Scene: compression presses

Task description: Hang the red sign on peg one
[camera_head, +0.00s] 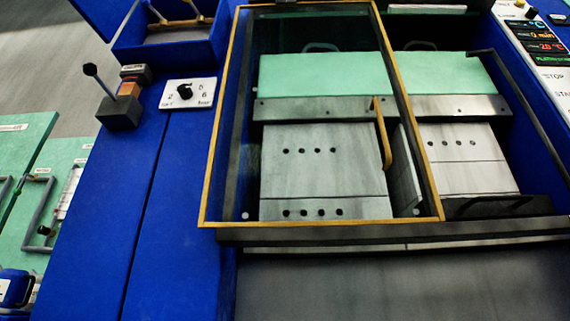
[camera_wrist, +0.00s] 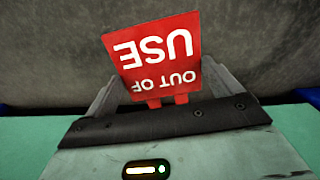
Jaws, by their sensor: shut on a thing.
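The red sign (camera_wrist: 152,55) reads "OUT OF USE" and appears upside down in the wrist view. It is held at the tips of my gripper (camera_wrist: 165,97), whose grey fingers lie partly behind it and are shut on its narrow lower end. The body camera view shows neither the sign nor my gripper. No peg marked one can be made out in either view.
A press with a yellow-framed clear guard (camera_head: 208,165) stands in the middle. To its left are a dial (camera_head: 185,92), a lever box (camera_head: 119,112) and a blue open box (camera_head: 170,35). Green panels with handles (camera_head: 40,215) stand at far left. A control panel (camera_head: 540,45) is at upper right.

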